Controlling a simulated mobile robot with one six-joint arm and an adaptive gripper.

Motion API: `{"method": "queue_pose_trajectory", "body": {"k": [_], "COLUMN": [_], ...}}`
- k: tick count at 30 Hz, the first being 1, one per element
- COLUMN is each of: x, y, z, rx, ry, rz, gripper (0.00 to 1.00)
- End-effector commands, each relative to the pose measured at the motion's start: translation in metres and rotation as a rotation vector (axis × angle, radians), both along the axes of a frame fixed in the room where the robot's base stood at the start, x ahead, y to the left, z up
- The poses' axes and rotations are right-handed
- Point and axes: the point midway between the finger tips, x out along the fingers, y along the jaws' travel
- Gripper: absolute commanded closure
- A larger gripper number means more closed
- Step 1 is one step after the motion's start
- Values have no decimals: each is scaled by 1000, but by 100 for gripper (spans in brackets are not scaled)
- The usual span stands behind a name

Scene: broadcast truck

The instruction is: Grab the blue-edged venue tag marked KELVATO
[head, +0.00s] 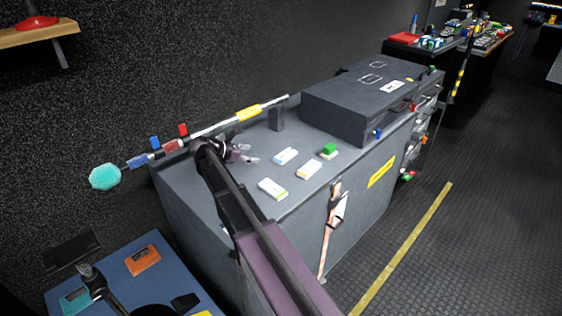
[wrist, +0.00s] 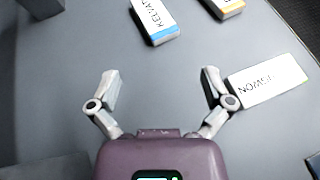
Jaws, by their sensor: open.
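The KELVATO tag (wrist: 156,22) is a white block with a blue edge, lying flat at the top of the wrist view, its far end cut off by the frame. In the head view the blue-edged tag (head: 285,156) lies on the grey case top, just right of my gripper (head: 248,153). My gripper (wrist: 160,76) is open and empty. In the wrist view the tag lies ahead of the fingertips, roughly in line with the gap between them and apart from both.
A second white tag (wrist: 268,83) lies close beside my right finger; it shows green-edged in the head view (head: 272,188). A yellow-edged tag (head: 309,169) and a green block (head: 329,149) lie farther right. A boom pole (head: 215,127) runs behind. A large dark case (head: 350,110) stands beyond.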

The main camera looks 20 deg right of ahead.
Motion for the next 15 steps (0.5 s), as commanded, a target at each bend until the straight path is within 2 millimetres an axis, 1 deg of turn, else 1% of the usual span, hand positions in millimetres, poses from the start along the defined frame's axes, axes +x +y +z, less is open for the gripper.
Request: {"method": "queue_pose_trajectory", "body": {"k": [1, 3, 15], "x": [5, 7, 7], "y": [0, 0, 0], "z": [-2, -1, 0], "rx": [-16, -31, -36], "ry": [19, 34, 41], "rz": [9, 17, 21], "gripper": [0, 0, 0]}}
